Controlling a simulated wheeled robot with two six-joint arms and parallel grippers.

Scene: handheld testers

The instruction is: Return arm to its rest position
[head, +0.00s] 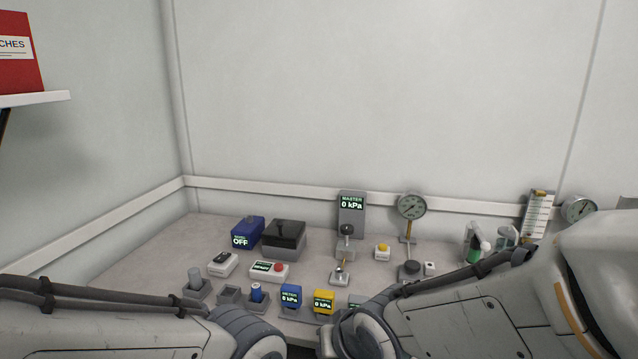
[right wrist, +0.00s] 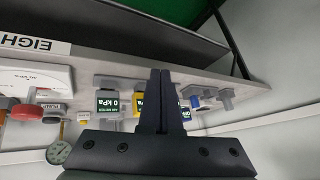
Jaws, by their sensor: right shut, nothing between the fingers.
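My right gripper (right wrist: 160,73) is shut and empty, its two dark fingers pressed together in the right wrist view. The bench devices lie behind the fingers there; I see no contact with any of them. In the head view my right arm (head: 470,310) reaches in from the right and its gripper is hidden. My left arm (head: 110,330) lies along the lower left edge; its gripper does not show. A blue tester (head: 290,296) and a yellow tester (head: 323,301) stand upright at the bench front, both reading 0 kPa. A third tester (head: 355,301) is partly hidden by my right arm.
The bench (head: 150,245) carries a master display (head: 351,203) at 0 kPa, a dial gauge (head: 411,206), a blue box (head: 247,232) reading OFF, a black-lidded box (head: 284,236) and a red-button box (head: 268,272). A wall shelf (head: 35,98) is at upper left.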

